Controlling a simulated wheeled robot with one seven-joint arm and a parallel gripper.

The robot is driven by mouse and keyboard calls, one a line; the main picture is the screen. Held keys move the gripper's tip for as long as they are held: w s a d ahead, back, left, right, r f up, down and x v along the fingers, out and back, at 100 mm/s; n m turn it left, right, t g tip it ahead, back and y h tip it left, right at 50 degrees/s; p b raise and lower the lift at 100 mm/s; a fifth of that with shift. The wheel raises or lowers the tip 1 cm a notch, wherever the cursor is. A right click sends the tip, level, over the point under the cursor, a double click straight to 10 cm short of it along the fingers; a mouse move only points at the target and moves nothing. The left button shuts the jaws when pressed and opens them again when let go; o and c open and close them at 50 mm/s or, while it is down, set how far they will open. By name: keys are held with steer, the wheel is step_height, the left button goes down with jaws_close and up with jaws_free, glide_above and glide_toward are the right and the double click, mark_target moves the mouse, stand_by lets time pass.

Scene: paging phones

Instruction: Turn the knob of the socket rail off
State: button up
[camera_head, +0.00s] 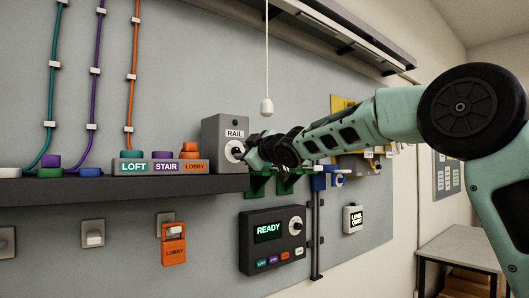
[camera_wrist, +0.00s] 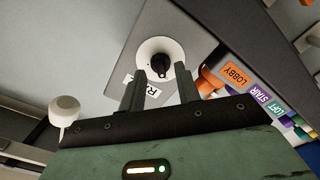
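The socket rail box (camera_head: 215,146) is a grey box labelled RAIL, standing at the right end of the dark shelf. Its round white dial (camera_head: 234,151) is partly hidden by my gripper (camera_head: 250,152) in the head view. In the wrist view the black knob (camera_wrist: 160,65) sits at the centre of the white dial. My gripper's two dark fingers (camera_wrist: 158,88) are apart, pointing toward the dial. The fingertips are near the knob, one on either side and slightly below it in the picture. I cannot tell whether they touch it.
A block labelled LOFT, STAIR and LOBBY (camera_head: 160,168) stands on the shelf (camera_head: 110,188) left of the box. A pull cord with a white end (camera_head: 267,107) hangs close to my gripper. A dark READY panel (camera_head: 275,240) is mounted below. Green brackets (camera_head: 285,183) lie under my wrist.

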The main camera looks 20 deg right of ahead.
steer(key=b+v, duration=0.1)
steer(key=v, duration=1.5)
steer(key=shift+s, duration=0.1)
steer(key=s+a+f+m+g+h+b, duration=0.1)
steer(key=s+a+f+m+g, duration=0.2)
steer(key=f, duration=0.6)
steer(key=s+a+f+g+h+b, duration=0.15)
steer(key=s+a+f, duration=0.25)
steer(key=f, duration=0.5)
steer(key=s+a+f+m+g+b, duration=0.1)
steer(key=s+a+f+m+g, duration=0.2)
steer(key=f, duration=0.6)
steer(key=s+a+f+g+h+b, duration=0.1)
steer(key=s+f+g, duration=0.4)
steer(key=s+f, duration=0.4)
steer(key=s+a+f+n+g+h, duration=0.1)
steer(key=s+f+g, duration=0.3)
steer(key=s+f, duration=0.5)
steer(key=s, duration=0.8)
steer(key=shift+s+f+g+b, duration=0.35)
steer(key=shift+f, duration=0.05)
